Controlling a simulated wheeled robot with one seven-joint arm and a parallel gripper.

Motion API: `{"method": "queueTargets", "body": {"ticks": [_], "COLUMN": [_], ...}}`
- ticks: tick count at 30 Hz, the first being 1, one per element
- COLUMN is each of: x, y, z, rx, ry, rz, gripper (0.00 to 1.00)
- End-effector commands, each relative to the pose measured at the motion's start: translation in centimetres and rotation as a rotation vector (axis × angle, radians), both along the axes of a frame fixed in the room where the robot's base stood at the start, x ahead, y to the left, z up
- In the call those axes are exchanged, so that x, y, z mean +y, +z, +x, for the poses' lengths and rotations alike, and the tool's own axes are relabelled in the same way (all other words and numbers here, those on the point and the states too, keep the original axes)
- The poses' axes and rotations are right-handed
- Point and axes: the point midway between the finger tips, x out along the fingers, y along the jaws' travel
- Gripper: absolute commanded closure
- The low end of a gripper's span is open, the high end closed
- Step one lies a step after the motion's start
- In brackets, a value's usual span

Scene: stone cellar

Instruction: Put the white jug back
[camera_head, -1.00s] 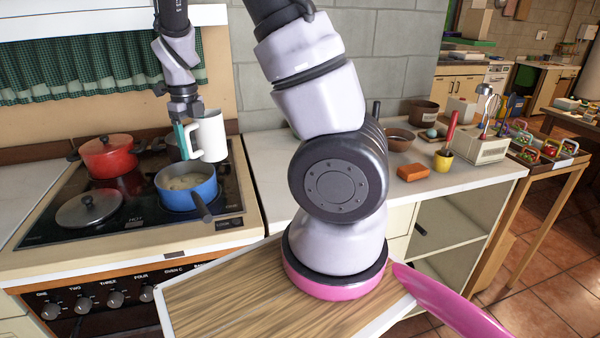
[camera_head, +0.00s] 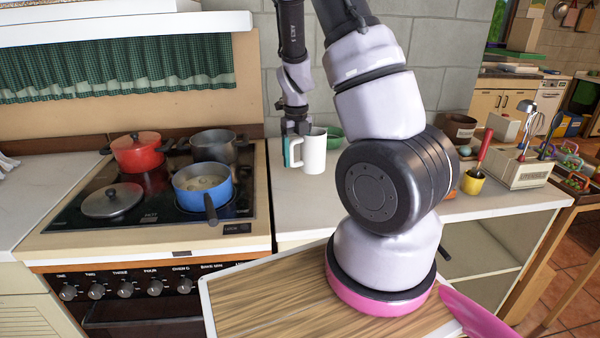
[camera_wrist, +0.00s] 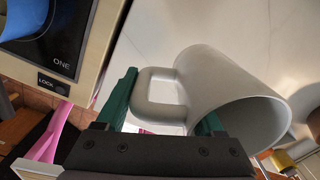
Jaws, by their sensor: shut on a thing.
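The white jug (camera_head: 314,152) is in my gripper (camera_head: 291,150), over the pale counter (camera_head: 285,205) just right of the stove in the head view. My gripper points down and is shut on the jug at its handle side. In the wrist view the jug (camera_wrist: 228,95) shows its open mouth toward the lower right, and its handle (camera_wrist: 158,95) lies between the green fingers (camera_wrist: 165,112). In the head view the jug looks upright. I cannot tell whether its base touches the counter.
The stove (camera_head: 150,205) on the left bears a red pot (camera_head: 138,155), a blue pan (camera_head: 203,186) and a dark pot (camera_head: 213,147). A green bowl (camera_head: 334,136) is behind the jug. A yellow cup (camera_head: 473,182) and a utensil box (camera_head: 522,170) stand at the right.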

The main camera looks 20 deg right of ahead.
Motion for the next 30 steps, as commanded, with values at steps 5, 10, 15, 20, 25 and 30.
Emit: {"method": "queueTargets", "body": {"ticks": [5,10,15,20,25,30], "x": [0.0,-0.1,0.0,0.0,0.0,0.1], "y": [-1.5,-3.9,-4.9,-4.8,-5.1,-5.1], "z": [0.0,0.0,0.1,0.1,0.1,0.0], "rx": [0.000,0.002,-0.002,-0.002,-0.001,-0.001], "ry": [0.000,-0.001,0.000,0.000,0.001,0.001], "rz": [0.000,0.000,0.000,0.000,0.000,0.000], "gripper": [1.00,1.00,1.00,1.00,1.00,0.00]}}
